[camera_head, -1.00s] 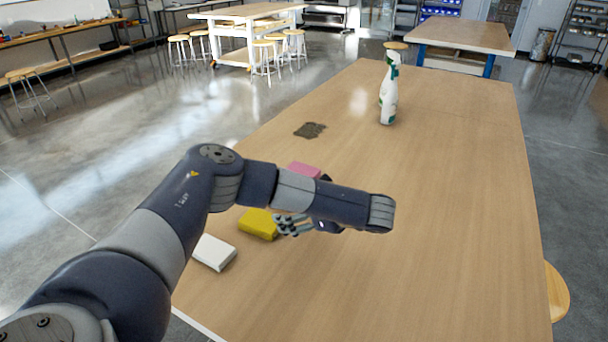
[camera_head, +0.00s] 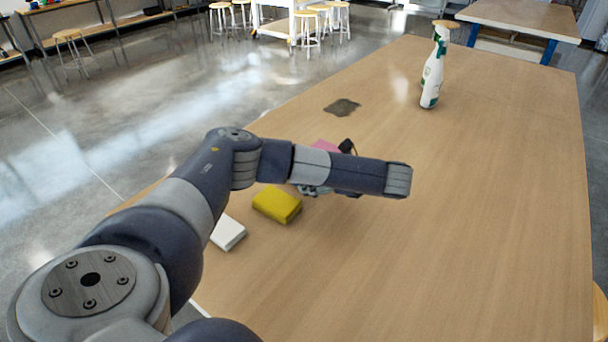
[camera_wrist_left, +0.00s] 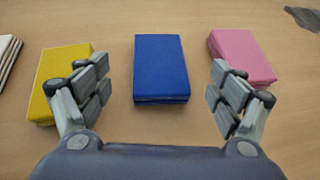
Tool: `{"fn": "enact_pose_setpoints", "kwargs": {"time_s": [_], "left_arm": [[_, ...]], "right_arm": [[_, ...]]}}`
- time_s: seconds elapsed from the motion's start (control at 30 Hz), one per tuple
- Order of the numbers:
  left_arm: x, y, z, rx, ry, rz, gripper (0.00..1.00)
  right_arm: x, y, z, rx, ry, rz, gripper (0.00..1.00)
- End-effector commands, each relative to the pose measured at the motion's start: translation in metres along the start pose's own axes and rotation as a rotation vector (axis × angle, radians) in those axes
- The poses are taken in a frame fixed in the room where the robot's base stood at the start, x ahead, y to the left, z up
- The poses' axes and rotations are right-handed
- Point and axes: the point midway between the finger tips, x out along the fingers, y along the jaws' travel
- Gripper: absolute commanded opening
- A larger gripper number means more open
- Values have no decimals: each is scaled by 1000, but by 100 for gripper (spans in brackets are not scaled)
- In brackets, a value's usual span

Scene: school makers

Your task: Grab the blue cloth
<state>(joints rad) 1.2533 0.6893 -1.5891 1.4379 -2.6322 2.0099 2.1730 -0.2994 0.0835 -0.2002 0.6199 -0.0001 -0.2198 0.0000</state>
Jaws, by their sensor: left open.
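The blue cloth (camera_wrist_left: 160,68) is a folded rectangular block lying flat on the table. In the left wrist view it lies between and beyond the spread fingers of my left gripper (camera_wrist_left: 161,98), which is open and empty. In the head view my own arm hides the blue cloth. My left gripper (camera_head: 312,190) is mostly hidden behind the forearm there, with only a few finger parts showing. My right gripper is in neither view.
A yellow cloth (camera_head: 277,204) and a pink cloth (camera_head: 327,146) flank the blue one. A white cloth (camera_head: 229,232) lies nearer. The table's right side (camera_head: 500,200) is clear.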

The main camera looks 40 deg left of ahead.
Motion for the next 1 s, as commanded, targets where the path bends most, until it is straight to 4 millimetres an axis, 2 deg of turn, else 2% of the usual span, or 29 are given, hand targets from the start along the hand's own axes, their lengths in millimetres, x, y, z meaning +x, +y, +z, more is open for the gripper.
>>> {"fn": "enact_pose_setpoints", "kwargs": {"time_s": [0.1, 0.2, 0.4, 0.7, 0.73, 0.9, 0.93, 1.0], "left_arm": [[9, 0, -4, 0, 2, 3, 86], [18, 0, -5, -1, 1, 4, 86], [45, -1, 1, 0, -1, 4, 86], [52, -2, -2, 0, 0, 1, 86], [52, -2, -2, 0, 0, 1, 84], [51, -2, -2, 0, 0, 1, 46], [51, -2, -2, 0, 0, 1, 41], [51, -2, -2, 0, 0, 1, 40]], "right_arm": [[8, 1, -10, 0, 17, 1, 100], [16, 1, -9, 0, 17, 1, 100], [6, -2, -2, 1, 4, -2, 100], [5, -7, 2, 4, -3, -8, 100], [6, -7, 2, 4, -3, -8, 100], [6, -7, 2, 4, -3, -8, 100], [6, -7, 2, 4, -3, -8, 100], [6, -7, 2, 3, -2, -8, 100]]}}
